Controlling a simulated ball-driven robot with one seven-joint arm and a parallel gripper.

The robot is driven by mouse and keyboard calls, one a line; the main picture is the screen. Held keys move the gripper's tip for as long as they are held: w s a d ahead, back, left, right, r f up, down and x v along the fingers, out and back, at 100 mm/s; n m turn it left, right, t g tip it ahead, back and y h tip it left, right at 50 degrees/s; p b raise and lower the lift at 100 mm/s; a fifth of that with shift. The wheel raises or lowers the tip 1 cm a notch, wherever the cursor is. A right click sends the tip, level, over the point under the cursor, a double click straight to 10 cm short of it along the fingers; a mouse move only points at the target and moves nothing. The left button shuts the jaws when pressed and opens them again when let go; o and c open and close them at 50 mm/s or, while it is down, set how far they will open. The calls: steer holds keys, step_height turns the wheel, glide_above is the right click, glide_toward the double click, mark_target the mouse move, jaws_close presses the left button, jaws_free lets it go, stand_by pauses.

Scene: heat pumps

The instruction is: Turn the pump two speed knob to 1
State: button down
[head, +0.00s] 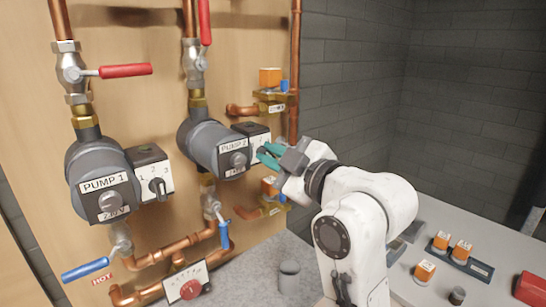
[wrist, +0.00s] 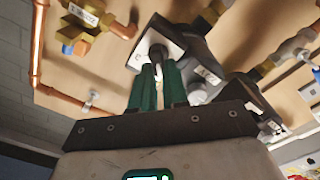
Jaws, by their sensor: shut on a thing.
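Pump 2 (head: 203,143) is a grey cylinder on the wooden panel, with a white and dark speed box (head: 254,133) on its right side. My gripper (head: 264,155) is at the front of that box, its green fingers closed together on the speed knob. In the wrist view the fingers (wrist: 158,88) reach up to the box face (wrist: 150,45), with the knob (wrist: 158,54) between their tips. The knob is mostly hidden by the fingers, so its setting cannot be read. The wrist view is tilted.
Pump 1 (head: 95,180) stands to the left with its own knob (head: 158,187). Red-handled valves (head: 125,70) are above, blue-handled valves (head: 224,234) below. Copper pipes and brass fittings (head: 272,105) are close to my gripper. A grey cup (head: 289,277) stands on the counter.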

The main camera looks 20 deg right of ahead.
steer(key=c, duration=1.1)
jaws_free()
steer(key=shift+c, duration=0.2)
steer(key=shift+s, duration=0.1)
steer(key=p+v, duration=0.2)
steer(key=v, duration=0.6)
steer(key=shift+s+r, duration=0.2)
steer(key=shift+r, duration=0.05)
steer(key=shift+s+d+p, duration=0.15)
steer(key=shift+s+p, duration=0.05)
steer(key=shift+p, duration=0.95)
steer(key=p+v, duration=0.1)
steer(key=p, duration=0.3)
steer(key=shift+s+d+f, duration=0.1)
steer(key=shift+s+f, duration=0.05)
steer(key=shift+s, duration=0.15)
